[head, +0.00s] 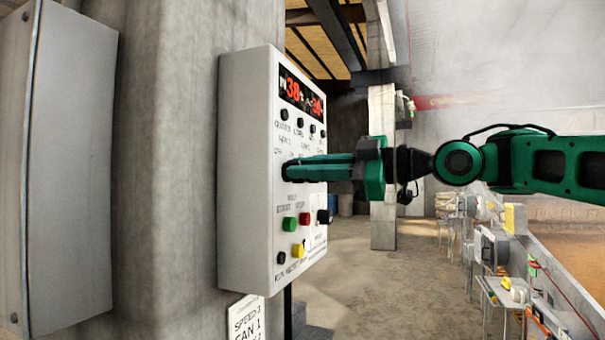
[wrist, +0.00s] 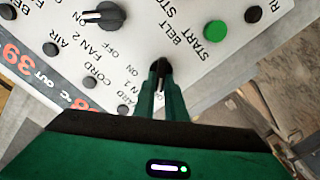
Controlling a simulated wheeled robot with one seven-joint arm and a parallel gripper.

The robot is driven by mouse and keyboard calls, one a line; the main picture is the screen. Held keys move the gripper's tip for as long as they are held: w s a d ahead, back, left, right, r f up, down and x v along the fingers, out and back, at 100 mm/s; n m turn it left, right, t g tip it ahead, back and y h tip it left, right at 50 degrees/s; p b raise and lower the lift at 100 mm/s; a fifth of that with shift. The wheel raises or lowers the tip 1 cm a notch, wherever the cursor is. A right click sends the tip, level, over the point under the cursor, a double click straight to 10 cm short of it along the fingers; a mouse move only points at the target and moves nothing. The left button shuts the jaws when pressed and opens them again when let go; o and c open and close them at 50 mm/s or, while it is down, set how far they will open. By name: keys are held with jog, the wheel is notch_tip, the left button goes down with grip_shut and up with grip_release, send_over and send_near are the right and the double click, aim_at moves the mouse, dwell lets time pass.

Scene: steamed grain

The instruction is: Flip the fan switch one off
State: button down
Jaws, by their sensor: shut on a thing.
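The white control panel (head: 247,170) is on the concrete pillar in the head view. My gripper (head: 288,170) reaches in from the right with its green fingers against the panel face, below the upper row of small black buttons. In the wrist view the panel appears turned over. There my gripper (wrist: 161,80) is shut on a dark switch knob (wrist: 160,66), the fan switch one beside a partly covered "1 ON" label. The fingers hide most of this knob, so I cannot tell its position. The fan 2 knob (wrist: 103,17) is free, to the left in the wrist view.
A green button (wrist: 215,30) sits close to the fingers in the wrist view. A red button (head: 304,219), a yellow button (head: 298,250) and a black knob (head: 324,216) are lower on the panel. A grey cabinet (head: 65,160) stands at left. The floor right of the panel is open.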

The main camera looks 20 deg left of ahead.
jog(key=shift+w+d+r, duration=0.1)
jog(key=shift+w, duration=0.05)
jog(key=c, duration=1.8)
grip_release()
jog(key=d, duration=1)
jog(key=shift+s+d, duration=0.4)
